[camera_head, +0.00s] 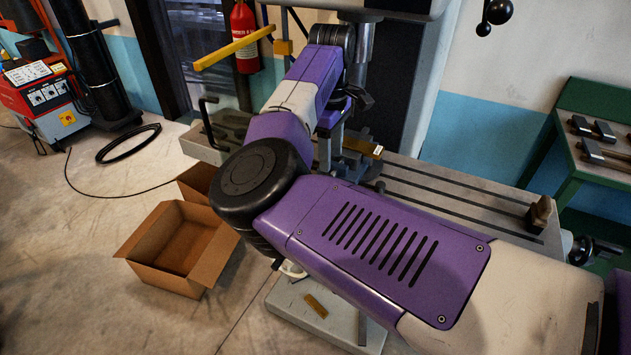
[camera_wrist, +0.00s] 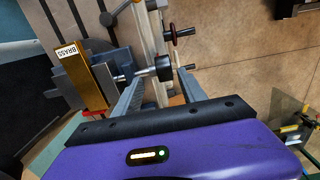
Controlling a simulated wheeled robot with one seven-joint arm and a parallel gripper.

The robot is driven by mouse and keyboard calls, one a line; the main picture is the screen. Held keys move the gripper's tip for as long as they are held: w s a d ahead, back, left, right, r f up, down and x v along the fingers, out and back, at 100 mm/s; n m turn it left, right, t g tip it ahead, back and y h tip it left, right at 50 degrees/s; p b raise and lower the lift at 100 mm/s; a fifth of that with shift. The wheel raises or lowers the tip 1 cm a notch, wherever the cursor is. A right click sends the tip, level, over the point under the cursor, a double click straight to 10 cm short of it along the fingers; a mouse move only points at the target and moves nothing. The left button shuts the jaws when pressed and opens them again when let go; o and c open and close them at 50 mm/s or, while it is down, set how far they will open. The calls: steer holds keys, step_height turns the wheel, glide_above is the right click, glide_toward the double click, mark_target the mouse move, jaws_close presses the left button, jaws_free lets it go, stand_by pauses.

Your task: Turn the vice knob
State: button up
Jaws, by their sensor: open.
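The vice (camera_wrist: 70,88) is grey and holds a gold block labelled BRASS (camera_wrist: 96,84) at the left of the wrist view. Its screw shaft reaches right to a dark round knob (camera_wrist: 164,68). My gripper (camera_wrist: 161,76) is open, with one grey finger on each side of the knob and gaps showing between. How deep the knob sits between the fingers is hard to tell. In the head view the brass block (camera_head: 362,147) shows on the machine table, while my arm hides most of the vice, the knob and my fingers.
The slotted machine table (camera_head: 450,190) runs right, with a small brown block (camera_head: 540,212) near its end. A handwheel (camera_wrist: 176,33) lies beyond the knob in the wrist view. An open cardboard box (camera_head: 180,250) stands on the floor at left. A green bench (camera_head: 595,150) is at right.

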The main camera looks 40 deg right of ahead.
steer(key=shift+w+a+r, duration=0.1)
steer(key=shift+w+a, duration=0.2)
steer(key=shift+a, duration=0.15)
steer(key=shift+f, duration=0.3)
steer(key=shift+f+p, duration=0.95)
steer(key=shift+f, duration=2.55)
jaws_close()
